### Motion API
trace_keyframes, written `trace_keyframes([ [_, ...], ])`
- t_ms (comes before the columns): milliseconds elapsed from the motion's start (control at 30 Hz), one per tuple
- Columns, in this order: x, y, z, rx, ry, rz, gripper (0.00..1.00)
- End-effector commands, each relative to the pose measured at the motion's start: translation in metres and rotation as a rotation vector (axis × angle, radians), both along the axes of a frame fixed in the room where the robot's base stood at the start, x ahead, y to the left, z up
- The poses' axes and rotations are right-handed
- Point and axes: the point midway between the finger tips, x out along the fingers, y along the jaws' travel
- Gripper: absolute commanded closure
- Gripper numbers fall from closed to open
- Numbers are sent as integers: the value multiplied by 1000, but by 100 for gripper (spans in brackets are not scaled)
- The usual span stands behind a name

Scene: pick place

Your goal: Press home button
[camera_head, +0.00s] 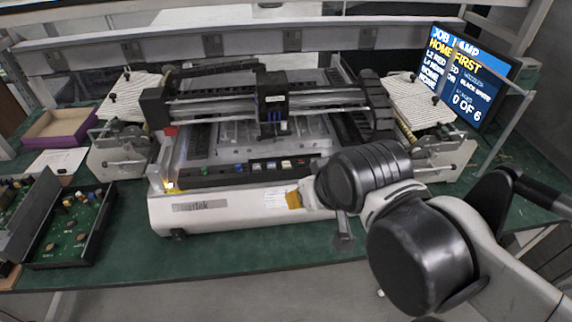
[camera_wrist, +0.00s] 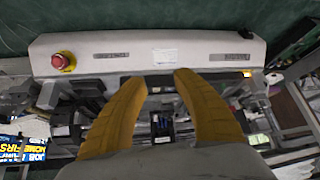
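A machine with a white front stands on the green table. Its dark control panel (camera_head: 262,167) carries a row of small coloured buttons, among them green, blue, white and red ones. Their labels are too small to read, so I cannot tell which is the home button. My gripper (camera_head: 293,199) is in front of the white front face, below the panel's right part; its yellow fingertip shows beside a white label. In the wrist view, my gripper (camera_wrist: 159,79) has two yellow fingers, apart and empty, pointing at the machine front. The panel is mostly hidden there.
A screen (camera_head: 466,75) at the right reads "HOME FIRST" and "0 OF 6". A red knob (camera_wrist: 63,61) sits on the machine's front. Boards in a black tray (camera_head: 75,225) and a purple-edged box (camera_head: 60,127) stand at left. White stacks flank the machine.

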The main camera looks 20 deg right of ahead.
Motion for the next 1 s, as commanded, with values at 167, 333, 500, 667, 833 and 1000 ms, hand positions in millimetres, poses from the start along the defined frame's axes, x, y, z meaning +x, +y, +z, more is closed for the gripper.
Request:
trace_keyframes([
  [167,0,0,0,0,0,0,100],
  [333,0,0,0,0,0,0,100],
  [500,0,0,0,0,0,0,100],
  [667,0,0,0,0,0,0,100],
  [833,0,0,0,0,0,0,100],
  [1000,0,0,0,0,0,0,100],
])
